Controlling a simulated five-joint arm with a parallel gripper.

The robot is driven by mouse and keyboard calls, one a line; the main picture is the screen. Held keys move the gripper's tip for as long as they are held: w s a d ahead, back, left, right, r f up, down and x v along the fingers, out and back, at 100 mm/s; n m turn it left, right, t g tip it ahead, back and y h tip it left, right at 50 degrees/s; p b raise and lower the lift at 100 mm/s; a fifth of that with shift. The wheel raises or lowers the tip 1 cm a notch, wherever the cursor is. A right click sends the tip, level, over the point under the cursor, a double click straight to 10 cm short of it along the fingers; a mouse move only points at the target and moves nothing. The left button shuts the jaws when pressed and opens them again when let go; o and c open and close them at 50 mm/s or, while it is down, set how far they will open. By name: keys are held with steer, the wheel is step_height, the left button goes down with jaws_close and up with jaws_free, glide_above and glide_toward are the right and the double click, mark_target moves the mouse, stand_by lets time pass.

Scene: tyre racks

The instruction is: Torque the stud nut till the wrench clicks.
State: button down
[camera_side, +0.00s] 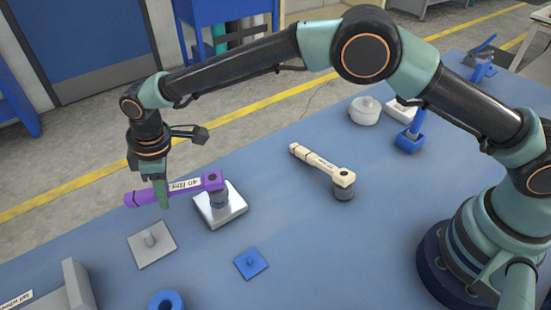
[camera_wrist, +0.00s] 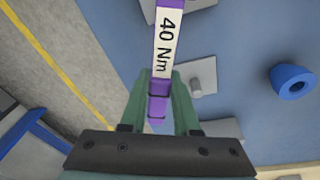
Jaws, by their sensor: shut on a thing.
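A purple torque wrench (camera_side: 160,193) has a white label, which reads "40 Nm" in the wrist view (camera_wrist: 165,40). Its grey socket (camera_side: 217,199) points down at the silver block (camera_side: 234,208) and appears to sit on it. The socket hides any nut or stud there, so I cannot tell how it is seated. My gripper (camera_side: 160,197) points down and is shut on the wrench's handle toward its left end. In the wrist view the handle lies between both green fingers (camera_wrist: 160,98).
A cream wrench (camera_side: 320,168) lies to the right. A grey plate with a stud (camera_side: 150,250), a blue plate (camera_side: 250,264) and a blue ring (camera_side: 166,300) lie in front. A white round part (camera_side: 365,111) and blue stand (camera_side: 409,143) are farther back.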

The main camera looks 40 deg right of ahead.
steer(key=shift+r, duration=0.1)
steer(key=shift+r, duration=2.35)
steer(key=w+d+r+m, duration=0.1)
steer(key=d+r+m, duration=0.35)
steer(key=d, duration=0.65)
steer(key=w+d+r+m, duration=0.1)
steer(key=d+r+m, duration=0.3)
steer(key=d, duration=0.7)
steer(key=s+d+r+m, duration=0.2)
steer(key=s+d, duration=0.3)
steer(key=d, duration=0.3)
steer(key=s+d+r+m+h, duration=0.1)
steer(key=s+d+r+m, duration=0.1)
steer(key=s+d, duration=0.3)
steer(key=d+m, duration=0.1)
steer(key=d, duration=0.2)
steer(key=shift+d, duration=0.3)
steer(key=shift+s, duration=0.1)
